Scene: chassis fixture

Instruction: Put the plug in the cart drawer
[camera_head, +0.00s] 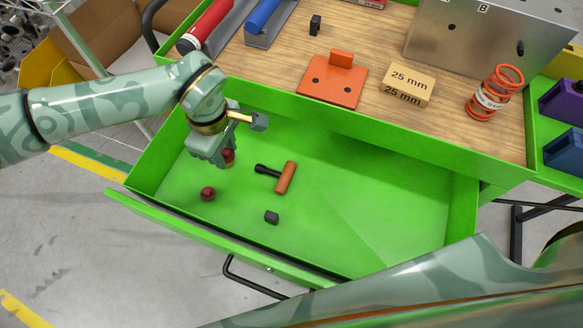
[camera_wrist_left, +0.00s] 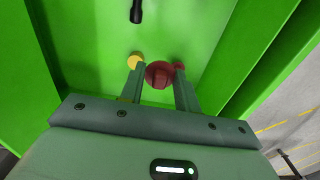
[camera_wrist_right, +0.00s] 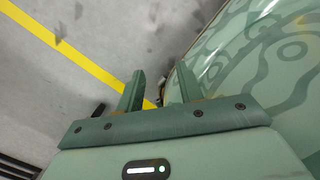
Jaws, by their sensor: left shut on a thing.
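The open green cart drawer (camera_head: 350,205) fills the middle of the head view; its floor shows in the left wrist view (camera_wrist_left: 100,45). My left gripper (camera_head: 226,160) is inside the drawer's outline at its left end, pointing down. It is shut on a dark red, round-headed piece (camera_wrist_left: 158,74), seemingly the plug, mostly hidden by the fingers in the head view. I cannot tell whether the piece touches the floor. My right gripper (camera_wrist_right: 158,90) is outside the drawer, with its fingers apart and nothing between them.
In the drawer lie a dark red ball-like piece (camera_head: 208,193), an orange-and-black T-shaped piece (camera_head: 285,177) and a black block (camera_head: 271,217). The drawer's right half is clear. The wooden top (camera_head: 290,55) behind holds an orange bracket (camera_head: 333,85), a box (camera_head: 407,84) and a spring (camera_head: 495,94).

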